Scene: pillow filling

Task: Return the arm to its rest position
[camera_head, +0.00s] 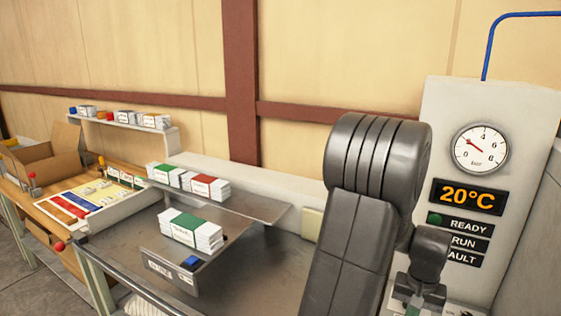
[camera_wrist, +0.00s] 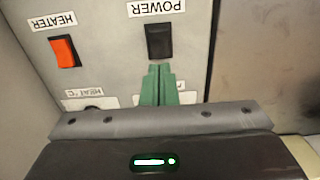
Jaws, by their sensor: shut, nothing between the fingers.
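My arm (camera_head: 365,200) rises dark grey in front of the pale machine cabinet (camera_head: 440,130) in the head view. My gripper (camera_wrist: 159,70) is shut and empty, its green fingers pressed together in the wrist view. The fingertips appear just below the black POWER switch (camera_wrist: 160,41) in that picture; I cannot tell whether they touch the panel. An orange HEATER switch (camera_wrist: 65,51) is to the left, and the panel labels appear upside down. A HEAT °C control (camera_wrist: 93,103) is partly hidden by my gripper body. In the head view the fingers are mostly cut off by the lower edge.
A metal table (camera_head: 265,270) on the left holds white packs with green and red bands (camera_head: 191,230). A cardboard box (camera_head: 45,152) stands far left.

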